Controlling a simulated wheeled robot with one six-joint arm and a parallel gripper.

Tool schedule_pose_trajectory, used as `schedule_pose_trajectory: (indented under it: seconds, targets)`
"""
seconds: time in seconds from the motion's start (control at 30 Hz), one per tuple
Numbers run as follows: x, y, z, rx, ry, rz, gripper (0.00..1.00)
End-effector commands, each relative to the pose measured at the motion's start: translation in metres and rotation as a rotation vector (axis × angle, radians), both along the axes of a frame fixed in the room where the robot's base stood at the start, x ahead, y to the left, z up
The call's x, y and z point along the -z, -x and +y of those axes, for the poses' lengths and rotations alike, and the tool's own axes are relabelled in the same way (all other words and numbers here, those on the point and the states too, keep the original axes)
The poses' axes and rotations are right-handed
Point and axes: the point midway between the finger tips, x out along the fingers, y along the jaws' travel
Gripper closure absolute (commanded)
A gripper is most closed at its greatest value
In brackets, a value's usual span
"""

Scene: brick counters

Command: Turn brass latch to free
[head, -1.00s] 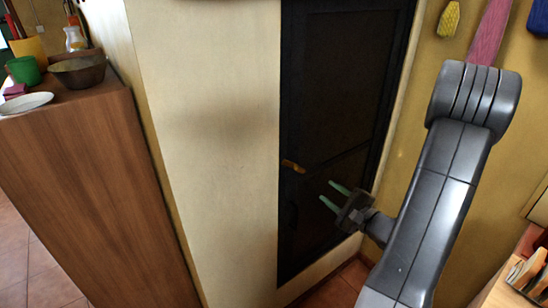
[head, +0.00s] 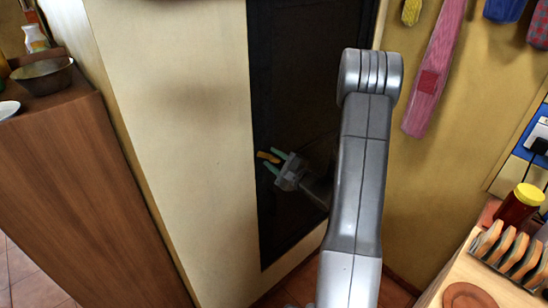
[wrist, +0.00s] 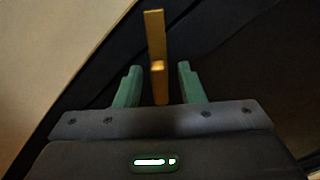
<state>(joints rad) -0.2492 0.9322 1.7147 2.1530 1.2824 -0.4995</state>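The brass latch (head: 268,157) is on the left edge of a dark door (head: 300,90). In the wrist view the latch (wrist: 156,45) is a narrow golden bar, its lower part between my two green fingers. My gripper (head: 275,163) is at the latch in the head view. In the wrist view my gripper (wrist: 157,85) is open, with a gap between the latch and each finger. The latch's far end reaches beyond the fingertips.
A pale wall (head: 180,130) borders the door on the left, with a wooden counter (head: 80,180) beyond it. At the right are a toast rack (head: 500,250) and a red jar with a yellow lid (head: 520,205). Cloths hang on the right wall.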

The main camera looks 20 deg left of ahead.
Motion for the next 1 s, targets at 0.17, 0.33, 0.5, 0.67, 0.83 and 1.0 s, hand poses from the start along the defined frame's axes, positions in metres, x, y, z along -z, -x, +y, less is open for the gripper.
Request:
schedule_pose_trajectory:
  seconds: [0.17,0.33,0.5,0.67,0.83,1.0]
  targets:
    - [0.0004,-0.0008,0.0023,0.000,0.000,0.000,0.65]
    - [0.0003,-0.0007,0.0020,-0.001,-0.001,0.000,0.74]
    - [0.0002,-0.0006,0.0019,-0.001,-0.001,0.000,1.00]
    - [0.0005,-0.0006,0.0018,-0.001,-0.002,0.003,1.00]
    - [0.0015,-0.0005,0.0019,-0.001,-0.015,0.035,1.00]
    - [0.0030,-0.0003,0.0018,-0.002,-0.049,0.114,1.00]
